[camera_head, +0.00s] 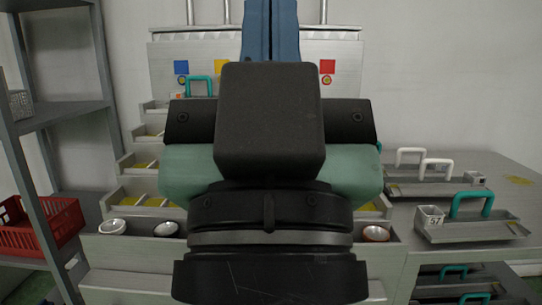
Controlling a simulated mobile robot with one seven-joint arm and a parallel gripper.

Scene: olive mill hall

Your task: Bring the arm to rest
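My gripper (271,12) is in the middle of the head view, close to the camera, and points up and away. Its two blue fingers lie side by side with only a thin dark line between them, so it looks shut. The fingertips run out of the top of the picture. I see nothing held between the visible parts of the fingers. The black wrist housing and the green gripper body hide the middle of the stepped rack behind. My gripper appears apart from the things around it, though its depth is hard to tell.
A grey stepped rack (120,195) with yellow-bottomed bins stands behind; small round cups (112,227) sit along its front. On the right a grey table (500,181) bears metal trays with white and teal handles. A shelf frame (62,108) with a red basket (40,224) stands left.

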